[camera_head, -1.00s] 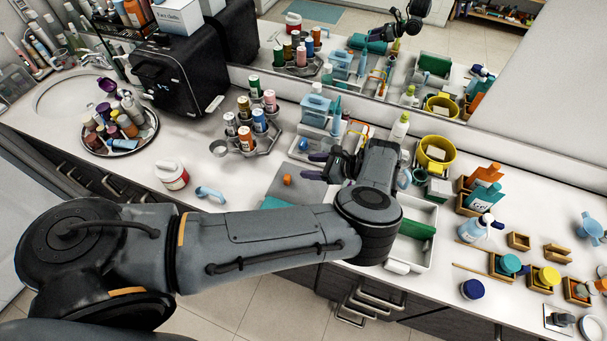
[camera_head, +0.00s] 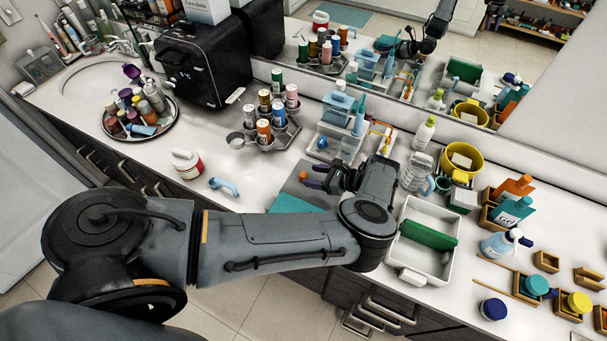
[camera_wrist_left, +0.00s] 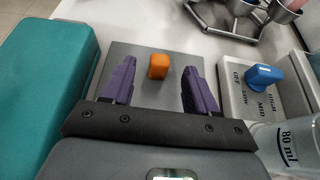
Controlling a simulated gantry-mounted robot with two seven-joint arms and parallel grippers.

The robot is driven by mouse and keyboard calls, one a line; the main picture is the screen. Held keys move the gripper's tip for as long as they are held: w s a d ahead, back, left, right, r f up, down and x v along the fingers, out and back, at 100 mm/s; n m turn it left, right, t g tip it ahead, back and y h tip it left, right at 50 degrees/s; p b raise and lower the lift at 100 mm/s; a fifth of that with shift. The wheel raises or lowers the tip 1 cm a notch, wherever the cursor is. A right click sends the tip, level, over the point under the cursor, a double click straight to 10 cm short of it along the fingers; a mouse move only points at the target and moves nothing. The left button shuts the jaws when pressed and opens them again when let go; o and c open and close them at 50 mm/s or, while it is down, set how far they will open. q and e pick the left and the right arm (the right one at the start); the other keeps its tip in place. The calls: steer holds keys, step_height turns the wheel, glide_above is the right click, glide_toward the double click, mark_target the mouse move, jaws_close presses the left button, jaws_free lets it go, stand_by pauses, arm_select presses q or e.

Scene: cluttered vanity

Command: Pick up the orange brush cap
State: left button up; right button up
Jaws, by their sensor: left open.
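The orange brush cap (camera_head: 303,175) is a small orange block on a grey flat board (camera_head: 290,188) near the counter's front. In the left wrist view the cap (camera_wrist_left: 158,66) shows whole, between the two purple fingers with a gap on each side. My left gripper (camera_head: 313,177) is open, low beside the cap, with its fingers pointing left toward it in the head view. It also shows in the left wrist view (camera_wrist_left: 160,76), spread and holding nothing. My right gripper is not in view.
A teal box (camera_wrist_left: 58,82) stands left of the fingers in the wrist view. A grey block with a blue knob (camera_wrist_left: 263,75) and a clear measuring cup (camera_wrist_left: 281,147) are on the right. A light blue clip (camera_head: 223,186) lies left of the board; a white tray (camera_head: 403,258) is right.

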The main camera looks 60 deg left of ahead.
mark_target(303, 177)
arm_select(q)
steer(key=shift+p+x, duration=0.3)
steer(key=shift+x, duration=1)
jaws_close()
